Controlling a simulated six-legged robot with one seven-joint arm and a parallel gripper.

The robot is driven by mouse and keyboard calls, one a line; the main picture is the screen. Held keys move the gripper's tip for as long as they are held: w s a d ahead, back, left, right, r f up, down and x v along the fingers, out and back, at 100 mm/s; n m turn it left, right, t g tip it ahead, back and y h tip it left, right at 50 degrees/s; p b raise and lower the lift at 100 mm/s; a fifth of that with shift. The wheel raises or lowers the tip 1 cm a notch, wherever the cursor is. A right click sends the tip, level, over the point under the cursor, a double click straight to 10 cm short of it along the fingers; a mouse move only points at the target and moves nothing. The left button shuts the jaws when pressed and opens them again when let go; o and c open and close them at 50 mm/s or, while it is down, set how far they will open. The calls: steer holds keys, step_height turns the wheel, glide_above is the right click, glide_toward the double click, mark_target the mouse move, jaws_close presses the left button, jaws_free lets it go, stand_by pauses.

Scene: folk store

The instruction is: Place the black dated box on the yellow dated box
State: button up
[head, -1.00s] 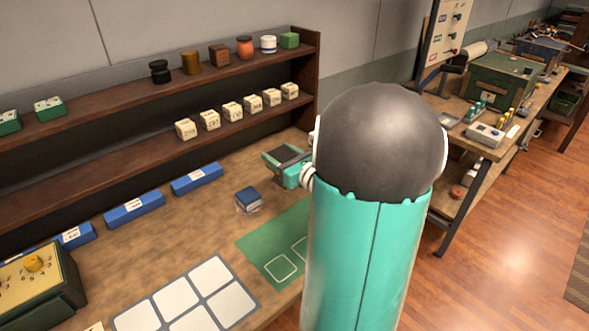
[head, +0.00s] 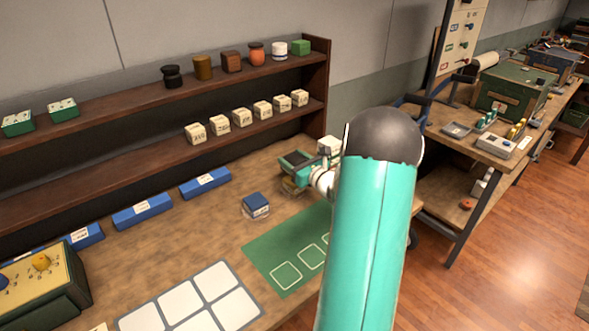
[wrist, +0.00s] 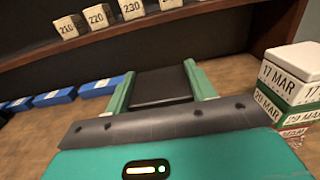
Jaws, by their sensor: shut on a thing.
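My gripper (head: 297,162) is at the right part of the brown workbench, seen from behind in the wrist view (wrist: 160,75). Its two teal fingers are shut on the black box (wrist: 162,90), whose dark top shows between them. Any date on the black box is hidden.
A stack at right has a white "17 MAR" box (wrist: 291,66) over green (wrist: 285,108) and red (wrist: 294,134) boxes, close to the gripper. A blue box (head: 256,201) sits left. The shelf (head: 160,159) with numbered cubes stands behind. A green mat (head: 270,262) lies in front.

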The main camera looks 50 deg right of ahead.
steer(key=shift+w+d+f, duration=0.3)
steer(key=shift+d+f, duration=0.2)
steer(key=shift+f, duration=0.15)
steer(key=shift+w+d+f, duration=0.1)
steer(key=shift+d+f, duration=0.05)
steer(key=shift+f, duration=1.55)
steer(key=shift+f, duration=0.1)
steer(key=o, duration=1)
steer(key=shift+o, duration=0.2)
